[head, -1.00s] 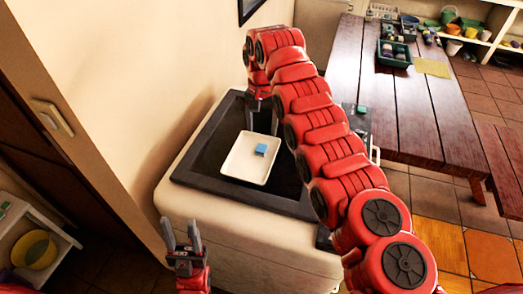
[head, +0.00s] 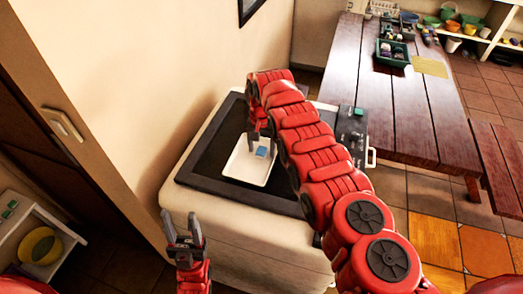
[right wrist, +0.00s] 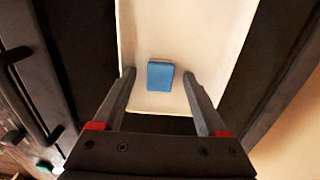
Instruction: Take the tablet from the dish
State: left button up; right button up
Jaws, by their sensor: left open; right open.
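The blue tablet (head: 261,152) lies in the white rectangular dish (head: 240,174), near the dish's far end. The right wrist view shows the tablet (right wrist: 160,76) flat on the dish (right wrist: 205,35), just beyond and between my fingertips. My right gripper (head: 258,142) is open above the far part of the dish; its fingers (right wrist: 161,74) straddle the line to the tablet without visibly touching it. My left gripper (head: 182,220) is open and empty, at the near left in front of the washbasin, away from the dish.
A wooden table (head: 415,100) with a green crate (head: 392,53) stands behind. The wall (head: 160,80) is close on the left.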

grip_shut()
dwell(0.3)
jog(key=shift+r, duration=0.15)
